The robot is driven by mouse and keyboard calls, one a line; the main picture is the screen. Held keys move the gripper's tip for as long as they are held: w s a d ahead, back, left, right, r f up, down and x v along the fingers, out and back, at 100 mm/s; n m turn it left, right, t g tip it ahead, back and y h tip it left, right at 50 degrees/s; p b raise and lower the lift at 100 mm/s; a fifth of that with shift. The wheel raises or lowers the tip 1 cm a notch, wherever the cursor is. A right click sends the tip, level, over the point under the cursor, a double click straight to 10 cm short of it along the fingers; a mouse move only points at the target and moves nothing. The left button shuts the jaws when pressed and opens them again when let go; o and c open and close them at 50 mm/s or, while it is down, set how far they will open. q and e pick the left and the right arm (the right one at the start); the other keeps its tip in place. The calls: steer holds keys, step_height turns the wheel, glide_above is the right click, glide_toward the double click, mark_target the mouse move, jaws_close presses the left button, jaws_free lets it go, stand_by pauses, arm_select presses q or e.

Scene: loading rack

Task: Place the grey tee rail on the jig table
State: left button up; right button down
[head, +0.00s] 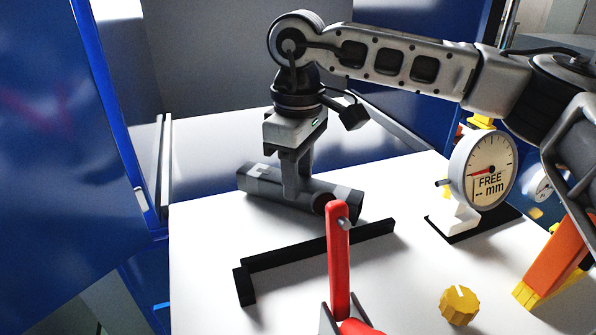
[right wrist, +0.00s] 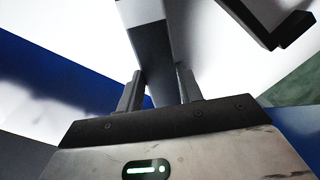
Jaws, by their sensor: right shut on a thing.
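The grey tee rail (head: 262,184) lies across the picture at the back of the white jig table (head: 205,275), low over its surface; I cannot tell whether it touches. My right gripper (head: 297,188) points down and is shut on the rail near its middle. In the right wrist view the rail (right wrist: 150,35) runs up and away from between the two fingers (right wrist: 160,95). A black L-shaped stop (head: 320,249) lies on the table in front of the rail, apart from it. My left gripper is not in view.
A red clamp lever (head: 340,262) stands upright at the front middle. A dial gauge (head: 484,170) reading "FREE -- mm" stands at the right, with a yellow knob (head: 459,305) and an orange block (head: 553,262) nearer. Blue panels (head: 60,150) flank the table. The table's left front is clear.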

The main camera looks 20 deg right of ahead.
steer(key=shift+f, duration=0.15)
steer(key=shift+f, duration=0.1)
steer(key=c, duration=0.9)
jaws_free()
steer(key=shift+f, duration=0.1)
step_height(320, 180, up, 12)
steer(key=shift+r+b, duration=0.2)
steer(key=shift+b, duration=0.3)
